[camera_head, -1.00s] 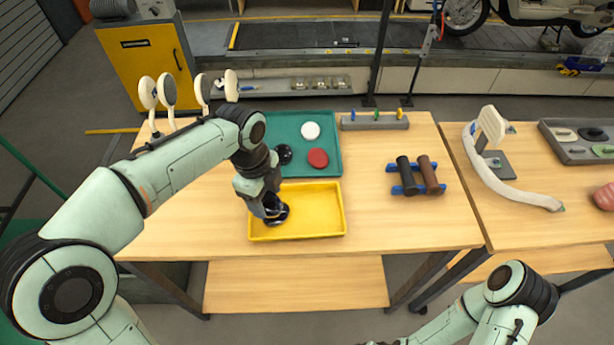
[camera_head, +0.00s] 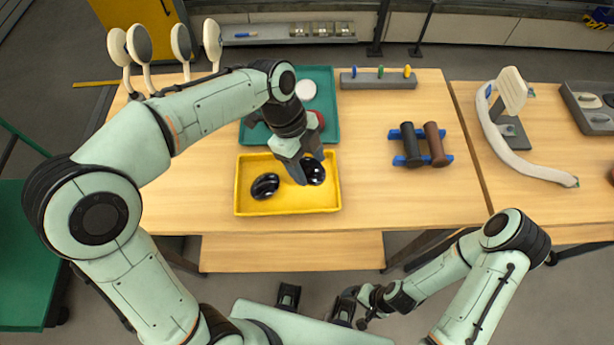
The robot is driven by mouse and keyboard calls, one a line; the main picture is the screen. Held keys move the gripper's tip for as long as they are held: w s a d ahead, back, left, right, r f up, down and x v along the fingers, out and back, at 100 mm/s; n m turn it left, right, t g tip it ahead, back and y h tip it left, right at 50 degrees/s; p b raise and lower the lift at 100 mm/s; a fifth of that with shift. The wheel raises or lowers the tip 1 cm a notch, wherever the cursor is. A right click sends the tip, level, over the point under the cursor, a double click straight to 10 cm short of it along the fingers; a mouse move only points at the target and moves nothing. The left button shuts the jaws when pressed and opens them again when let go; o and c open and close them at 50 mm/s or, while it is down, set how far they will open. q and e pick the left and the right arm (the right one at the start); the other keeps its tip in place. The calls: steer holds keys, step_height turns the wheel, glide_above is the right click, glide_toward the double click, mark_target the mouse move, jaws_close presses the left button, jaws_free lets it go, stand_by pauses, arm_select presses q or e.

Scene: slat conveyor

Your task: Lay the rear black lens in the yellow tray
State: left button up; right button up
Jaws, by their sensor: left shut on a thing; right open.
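The yellow tray (camera_head: 238,205) lies near the front of the table. A glossy black lens (camera_head: 265,186) lies in its left part. My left gripper (camera_head: 306,172) is over the tray's right part, shut on another black lens (camera_head: 315,172). The gripper partly covers that lens. I cannot tell whether it touches the tray floor. My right gripper (camera_head: 358,306) is open and low, in front of the table and away from the trays.
Behind the yellow tray, a teal tray (camera_head: 329,85) holds a white lens (camera_head: 306,90) and a partly hidden red lens (camera_head: 318,118). My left arm covers much of it. Dark rollers on a blue rack (camera_head: 410,160) stand to the right. Table between is clear.

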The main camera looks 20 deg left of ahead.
arm_select(q)
steer(key=shift+f+b, duration=0.3)
steer(key=shift+f, duration=3.05)
steer(key=o, duration=1)
steer(key=p+v, duration=0.1)
steer(key=v, duration=1.1)
steer(key=shift+p, duration=0.3)
